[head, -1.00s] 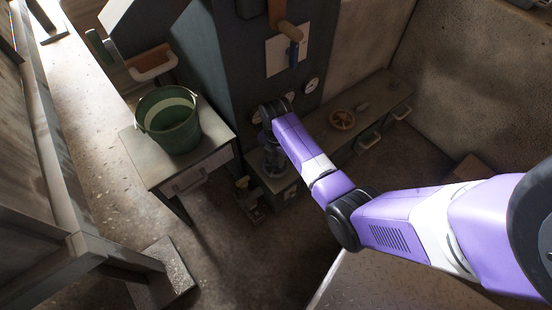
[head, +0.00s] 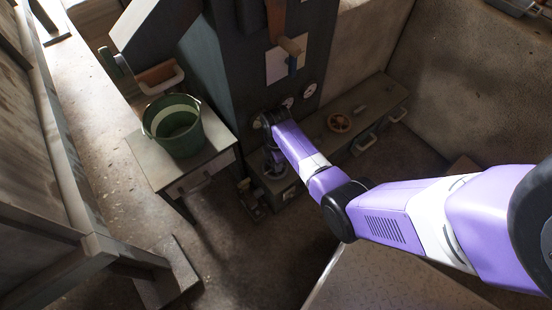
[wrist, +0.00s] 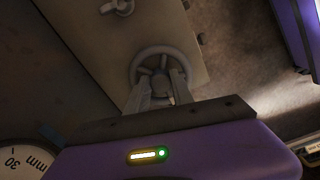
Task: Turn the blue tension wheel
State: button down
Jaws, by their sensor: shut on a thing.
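A spoked handwheel (wrist: 147,54) shows in the wrist view on a flat plate. It looks grey in the dim light, and I see no clear blue on it. My gripper (wrist: 160,84) has its two fingers at the wheel's near side and is shut on its spokes or hub; which part is hard to tell. The fingers hide part of the wheel. In the head view my gripper (head: 273,160) is low at the front of the dark machine (head: 240,70), and my arm largely hides the wheel.
A green bucket (head: 172,126) stands on a small table (head: 150,165) to the left. A low bench (head: 365,112) with a round orange-brown wheel (head: 339,122) runs to the right. Round gauges (head: 309,90) sit on the machine. In the wrist view, a dial (wrist: 25,160) and wing-shaped knob (wrist: 118,7) are nearby.

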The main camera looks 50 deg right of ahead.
jog(key=m+p, duration=0.2)
jog(key=m, duration=0.3)
jog(key=shift+s+a+r+m, duration=0.1)
jog(key=shift+m, duration=0.2)
jog(key=m+p, duration=0.1)
jog(key=m, duration=0.3)
jog(key=shift+a+m, duration=0.1)
jog(key=shift+m, duration=0.2)
jog(key=m+p, duration=0.1)
jog(key=m, duration=0.4)
jog(key=shift+a+m, duration=0.1)
jog(key=shift+m, duration=2.4)
jog(key=c, duration=1.4)
grip_release()
jog(key=shift+p, duration=0.3)
